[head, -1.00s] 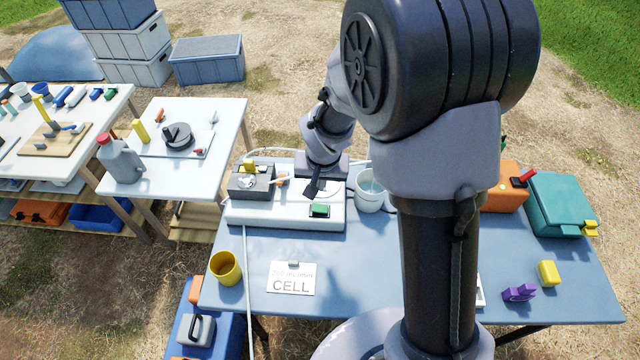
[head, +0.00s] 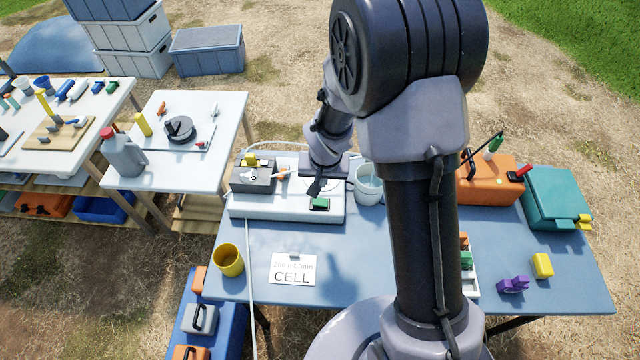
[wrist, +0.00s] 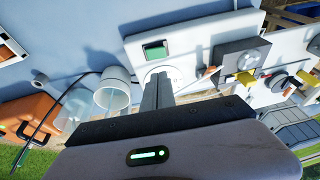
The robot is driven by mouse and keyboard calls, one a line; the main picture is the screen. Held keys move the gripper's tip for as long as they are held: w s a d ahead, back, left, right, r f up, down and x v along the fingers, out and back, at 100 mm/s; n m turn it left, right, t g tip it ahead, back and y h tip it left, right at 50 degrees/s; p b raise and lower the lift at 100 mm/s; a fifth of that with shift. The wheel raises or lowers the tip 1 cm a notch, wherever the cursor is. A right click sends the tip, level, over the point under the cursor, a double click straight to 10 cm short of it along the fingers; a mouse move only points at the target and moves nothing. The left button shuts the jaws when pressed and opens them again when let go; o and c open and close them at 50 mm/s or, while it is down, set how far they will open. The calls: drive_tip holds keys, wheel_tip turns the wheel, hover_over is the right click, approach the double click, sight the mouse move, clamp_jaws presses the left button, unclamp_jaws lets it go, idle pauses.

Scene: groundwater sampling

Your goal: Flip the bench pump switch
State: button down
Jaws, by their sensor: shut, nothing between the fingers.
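The bench pump is a white unit (head: 270,206) on the blue table. A green rectangular part in a dark frame (head: 319,204), which looks like the switch, sits on its front right; it also shows in the wrist view (wrist: 155,51). A grey block (head: 252,178) with a yellow piece on top and an orange-tipped lever (head: 283,174) stand on its left side. My gripper (head: 315,190) is shut and empty, above the unit just behind the green part. In the wrist view its closed fingers (wrist: 158,85) point at the white face near a round disc; I cannot tell whether they touch.
A white beaker (head: 368,184) stands close right of the unit. An orange case (head: 487,184) and teal case (head: 556,204) are at the right. Tubing runs along the unit's left.

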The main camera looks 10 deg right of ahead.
sight(317, 204)
drive_tip(key=b+x, duration=0.1)
drive_tip(key=x, duration=0.2)
drive_tip(key=b+x, duration=0.2)
drive_tip(key=x, duration=0.2)
drive_tip(key=b+x, duration=0.1)
drive_tip(key=x, duration=0.2)
drive_tip(key=shift+s+a+f, duration=0.25)
drive_tip(key=shift+s+a, duration=0.05)
drive_tip(key=shift+s, duration=0.05)
drive_tip(key=shift+a+f+b, duration=0.1)
drive_tip(key=shift+f+b, duration=0.15)
drive_tip(key=shift+b, duration=0.1)
